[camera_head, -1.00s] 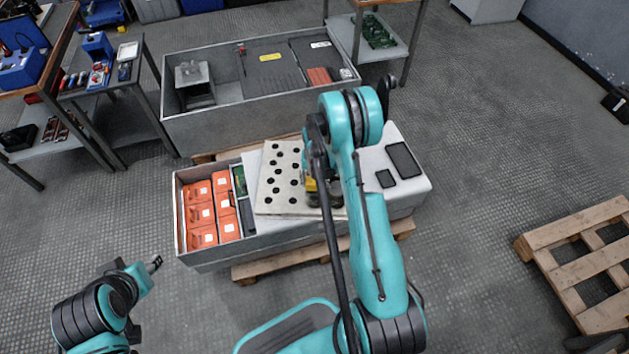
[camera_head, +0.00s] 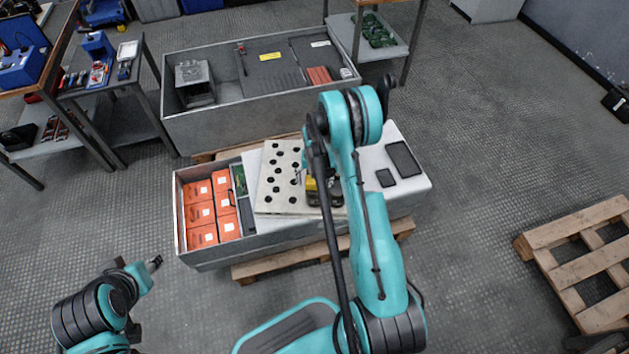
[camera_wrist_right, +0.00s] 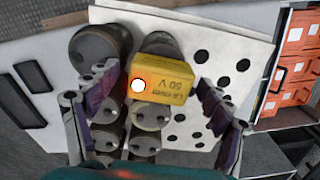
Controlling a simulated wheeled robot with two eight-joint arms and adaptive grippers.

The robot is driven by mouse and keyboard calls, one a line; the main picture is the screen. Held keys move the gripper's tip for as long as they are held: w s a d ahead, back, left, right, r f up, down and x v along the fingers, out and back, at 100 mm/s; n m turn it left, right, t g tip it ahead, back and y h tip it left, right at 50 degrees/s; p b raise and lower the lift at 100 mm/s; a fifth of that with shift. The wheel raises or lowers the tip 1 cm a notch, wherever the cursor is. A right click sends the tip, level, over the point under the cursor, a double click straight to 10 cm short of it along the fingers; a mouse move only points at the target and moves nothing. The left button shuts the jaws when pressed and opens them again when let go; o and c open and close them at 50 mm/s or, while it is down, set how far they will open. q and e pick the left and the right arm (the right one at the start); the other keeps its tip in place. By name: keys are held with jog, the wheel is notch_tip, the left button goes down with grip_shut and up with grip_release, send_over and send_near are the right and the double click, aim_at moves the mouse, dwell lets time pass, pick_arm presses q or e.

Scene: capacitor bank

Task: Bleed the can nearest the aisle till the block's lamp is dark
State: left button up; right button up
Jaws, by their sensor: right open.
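The yellow block (camera_wrist_right: 165,75) shows in the right wrist view with upside-down print reading 50 V. Its round lamp (camera_wrist_right: 138,86) glows white with an orange rim. Several grey cans (camera_wrist_right: 153,113) with paired terminals on top stand beside and below it in that view. I cannot tell which can is nearest the aisle. My right gripper (camera_wrist_right: 158,78) is open, its fingers on either side of the block and apart from it. In the head view the block (camera_head: 313,190) is partly hidden by my right arm. My left gripper (camera_head: 153,263) hangs at the lower left, far from the cans.
A white board with black holes (camera_head: 272,181) lies beside the cans on the grey case. Orange boxes (camera_head: 201,214) fill the case's left end. A second grey crate (camera_head: 245,122) stands behind. A wooden pallet (camera_head: 575,235) lies at right, with clear floor between.

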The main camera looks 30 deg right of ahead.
notch_tip(320, 180, up, 12)
dwell(0.5)
jog(key=s+a+r+n+t, duration=0.2)
jog(key=s+a+r, duration=0.15)
jog(key=r, duration=0.45)
jog(key=s+a+r+n+t, duration=0.1)
jog(key=s+a+r, duration=0.2)
jog(key=a+r, duration=0.35)
jog(key=s+a+r+n+t, duration=0.2)
jog(key=s, duration=0.4)
jog(key=s+a+r+n+t, duration=0.1)
jog(key=s+a+r+t, duration=0.1)
jog(key=s, duration=0.4)
jog(key=shift+s+a+r+n, duration=0.2)
jog(key=shift+a+r+n, duration=0.2)
jog(key=shift+a+r, duration=0.3)
dwell(3.6)
